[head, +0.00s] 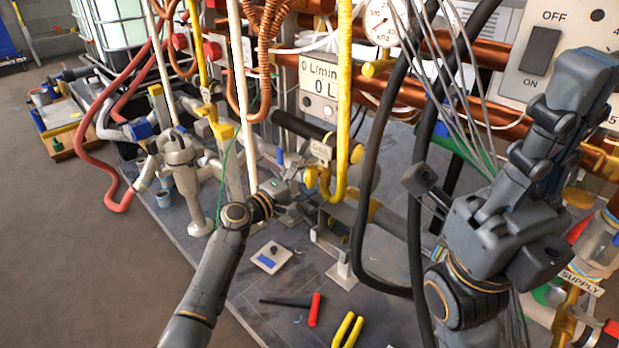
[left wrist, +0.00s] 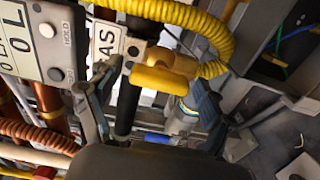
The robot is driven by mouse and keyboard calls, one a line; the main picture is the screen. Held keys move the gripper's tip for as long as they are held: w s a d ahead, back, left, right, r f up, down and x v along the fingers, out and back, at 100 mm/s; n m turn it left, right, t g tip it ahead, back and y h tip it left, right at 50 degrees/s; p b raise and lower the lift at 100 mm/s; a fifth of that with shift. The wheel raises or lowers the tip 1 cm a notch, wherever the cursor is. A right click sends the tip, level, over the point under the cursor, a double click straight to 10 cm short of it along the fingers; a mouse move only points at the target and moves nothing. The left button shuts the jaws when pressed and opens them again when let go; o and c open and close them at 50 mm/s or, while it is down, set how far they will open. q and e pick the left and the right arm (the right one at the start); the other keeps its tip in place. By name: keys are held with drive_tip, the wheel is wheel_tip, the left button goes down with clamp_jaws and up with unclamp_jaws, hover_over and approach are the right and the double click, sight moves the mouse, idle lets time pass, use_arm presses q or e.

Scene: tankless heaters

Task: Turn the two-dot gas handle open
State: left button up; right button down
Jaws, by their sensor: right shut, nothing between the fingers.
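A yellow gas fitting with a handle-like crosspiece (left wrist: 158,80) sits beside the GAS plate (left wrist: 106,41) in the left wrist view. In the head view the yellow fitting (head: 311,178) is below the small gas plate (head: 321,151). My left gripper (head: 297,198) is right at this fitting. In the left wrist view its fingers (left wrist: 150,82) are spread, with the yellow fitting and a black bar (left wrist: 127,105) in the gap; contact cannot be told. My right gripper (head: 585,72) is shut and empty, raised before the white switch panel.
A yellow hose (head: 344,90) rises above the fitting, and black hoses (head: 366,190) hang to its right. Copper pipes (head: 390,98) cross behind. A red-handled tool (head: 315,309) and yellow-handled pliers (head: 347,330) lie on the grey base in front.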

use_arm(q)
drive_tip(key=shift+s, duration=0.1)
drive_tip(key=v, duration=1.2)
drive_tip(key=shift+r, duration=0.1)
